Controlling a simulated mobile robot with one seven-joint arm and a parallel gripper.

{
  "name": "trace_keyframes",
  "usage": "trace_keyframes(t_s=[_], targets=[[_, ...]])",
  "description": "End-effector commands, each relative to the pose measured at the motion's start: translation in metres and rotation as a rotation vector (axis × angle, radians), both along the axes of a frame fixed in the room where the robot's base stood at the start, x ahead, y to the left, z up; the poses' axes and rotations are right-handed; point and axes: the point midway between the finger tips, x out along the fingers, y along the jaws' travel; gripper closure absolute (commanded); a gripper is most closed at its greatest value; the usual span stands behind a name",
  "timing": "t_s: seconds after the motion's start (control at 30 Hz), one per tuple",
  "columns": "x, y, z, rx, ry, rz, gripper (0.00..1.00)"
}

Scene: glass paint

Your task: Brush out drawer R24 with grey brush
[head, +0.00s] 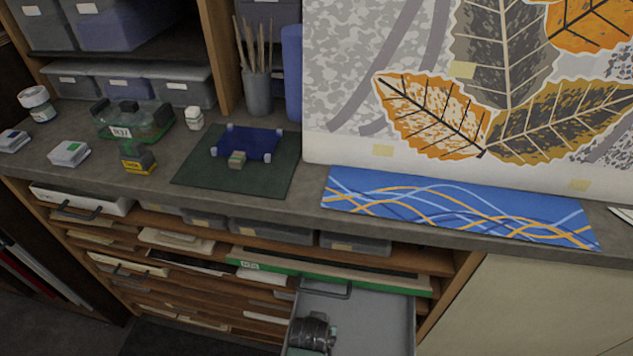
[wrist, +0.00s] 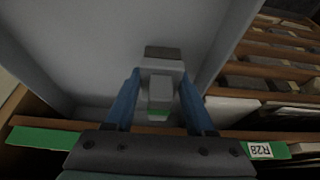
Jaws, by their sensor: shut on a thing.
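A grey drawer (head: 385,305) is pulled out at the bottom of the head view, and its inside (wrist: 110,40) fills much of the wrist view. My gripper (wrist: 159,74) has its blue fingers shut on a grey brush (wrist: 161,68) with a green band near its lower end. The brush points into the drawer, and its dark tip is over the drawer's inner surface; I cannot tell whether it touches. In the head view my gripper (head: 312,334) is a dark shape at the drawer's left side, and the brush is mostly hidden there.
A green strip (head: 340,277) with a white label runs behind the drawer. Closed shallow drawers and trays (head: 175,240) lie to the left. The counter (head: 330,215) above holds a green mat (head: 200,180), a green box (head: 135,122) and a blue patterned strip (head: 450,205).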

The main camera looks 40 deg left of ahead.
Motion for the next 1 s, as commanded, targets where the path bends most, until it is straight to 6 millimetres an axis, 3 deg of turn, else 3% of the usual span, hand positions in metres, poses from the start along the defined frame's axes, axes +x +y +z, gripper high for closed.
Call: trace_keyframes(t_s=[0.03,0.47,1.0], targets=[[0.002,0.000,0.010,0.001,-0.002,-0.001,0.98],[0.010,0.000,0.047,0.002,-0.002,-0.003,0.98],[0.011,0.000,0.049,0.001,-0.003,-0.004,0.98]])
